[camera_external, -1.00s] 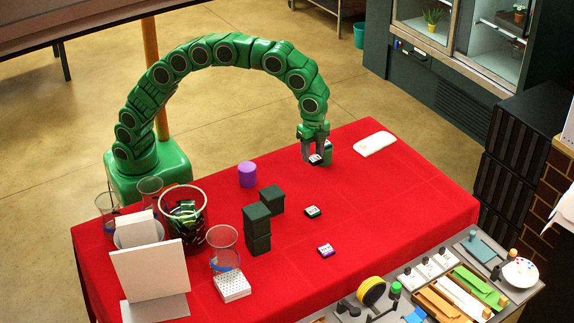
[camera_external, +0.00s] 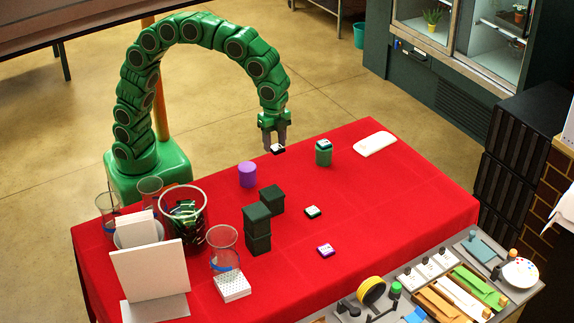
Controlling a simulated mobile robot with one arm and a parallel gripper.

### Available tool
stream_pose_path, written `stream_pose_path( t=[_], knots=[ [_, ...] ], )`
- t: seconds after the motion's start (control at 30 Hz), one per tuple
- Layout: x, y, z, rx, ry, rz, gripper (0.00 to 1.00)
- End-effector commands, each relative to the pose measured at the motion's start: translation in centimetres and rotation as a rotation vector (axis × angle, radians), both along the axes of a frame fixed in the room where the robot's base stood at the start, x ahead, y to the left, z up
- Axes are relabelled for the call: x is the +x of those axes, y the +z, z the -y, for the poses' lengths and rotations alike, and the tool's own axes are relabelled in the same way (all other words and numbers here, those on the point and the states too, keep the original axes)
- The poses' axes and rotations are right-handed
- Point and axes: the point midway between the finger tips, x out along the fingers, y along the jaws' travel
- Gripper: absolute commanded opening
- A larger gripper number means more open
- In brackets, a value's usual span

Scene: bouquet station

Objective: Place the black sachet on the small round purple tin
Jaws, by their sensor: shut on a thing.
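My gripper (camera_external: 275,138) is shut on the black sachet (camera_external: 278,149), a small black piece with a pale top. It holds the sachet in the air, above the far part of the red table. The small round purple tin (camera_external: 247,175) stands upright on the table, below and to the left of the gripper in the picture. The tin's top is bare, and the sachet is apart from it.
A green tin (camera_external: 323,154) with a pale-topped piece on it stands to the right. Dark green boxes (camera_external: 257,228) stand in front of the purple tin. Two small sachets (camera_external: 313,212) (camera_external: 326,251) lie on the red cloth. A glass jar (camera_external: 183,215) is at left.

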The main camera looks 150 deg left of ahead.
Motion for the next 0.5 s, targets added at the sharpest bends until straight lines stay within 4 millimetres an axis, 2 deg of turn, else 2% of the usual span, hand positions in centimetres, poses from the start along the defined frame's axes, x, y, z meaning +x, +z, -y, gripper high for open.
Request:
stream_pose_path(
  t=[0.3, 0.5],
  knots=[
    [-4.1, 0.3, 4.1, 0.003, -0.005, 0.001, 0.17],
    [-6.2, 0.1, 6.1, 0.002, -0.006, -0.003, 0.17]
  ],
)
